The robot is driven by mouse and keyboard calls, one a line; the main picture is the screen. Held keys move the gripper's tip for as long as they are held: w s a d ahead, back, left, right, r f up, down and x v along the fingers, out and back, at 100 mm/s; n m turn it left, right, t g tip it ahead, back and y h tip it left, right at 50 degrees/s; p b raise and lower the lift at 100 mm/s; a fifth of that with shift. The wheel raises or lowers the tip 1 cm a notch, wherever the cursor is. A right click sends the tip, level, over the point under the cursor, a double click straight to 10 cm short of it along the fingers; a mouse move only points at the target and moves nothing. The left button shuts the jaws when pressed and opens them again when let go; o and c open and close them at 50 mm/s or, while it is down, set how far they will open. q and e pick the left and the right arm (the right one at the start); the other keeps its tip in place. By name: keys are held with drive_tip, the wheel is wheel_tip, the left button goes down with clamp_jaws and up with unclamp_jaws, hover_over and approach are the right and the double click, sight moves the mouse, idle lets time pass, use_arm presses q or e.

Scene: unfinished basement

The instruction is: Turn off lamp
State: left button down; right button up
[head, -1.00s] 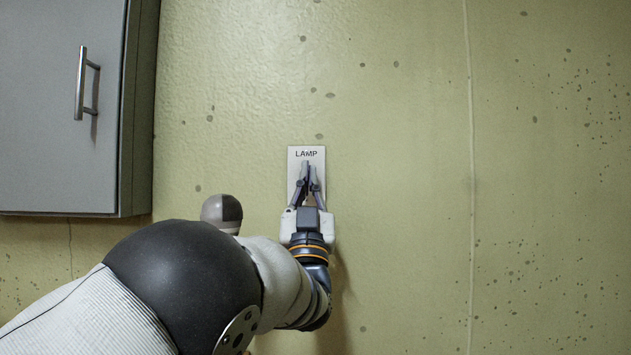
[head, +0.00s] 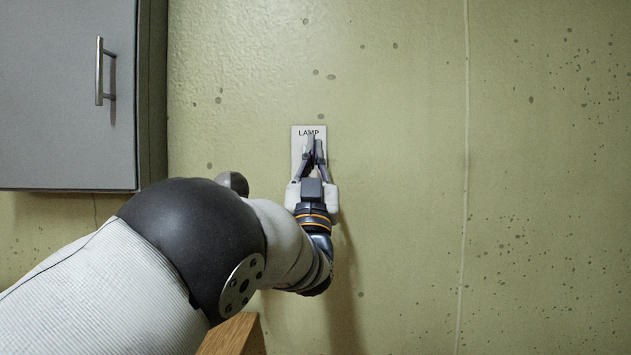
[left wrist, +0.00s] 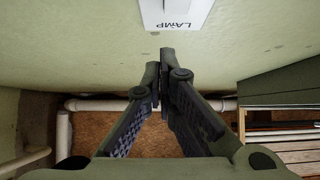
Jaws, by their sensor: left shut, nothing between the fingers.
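A white switch plate (head: 297,147) marked "LAMP" is on the green wall, near the middle of the head view. In the left wrist view the plate (left wrist: 192,14) shows upside down at the top edge, with part of a pale switch piece at the frame's edge. My left gripper (head: 314,142) is shut and empty in front of the plate, its fingertips overlapping the label's lower edge. It hides most of the plate's middle, so the switch position cannot be told. In the wrist view the fingertips (left wrist: 160,62) appear apart from the plate. My right gripper is not in view.
A grey cabinet (head: 60,100) with a metal handle (head: 100,71) hangs at the upper left. A wooden piece (head: 232,338) shows at the bottom, below my left arm. White pipes (left wrist: 95,104) run low in the wrist view. The wall to the right is clear.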

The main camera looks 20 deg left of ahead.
use_arm(q)
drive_tip(key=s+d+f, duration=0.2)
drive_tip(key=s+f, duration=0.4)
drive_tip(key=s, duration=0.2)
drive_tip(key=shift+d, duration=0.15)
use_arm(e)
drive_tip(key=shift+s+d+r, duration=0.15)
use_arm(q)
drive_tip(key=shift+s+f, duration=0.1)
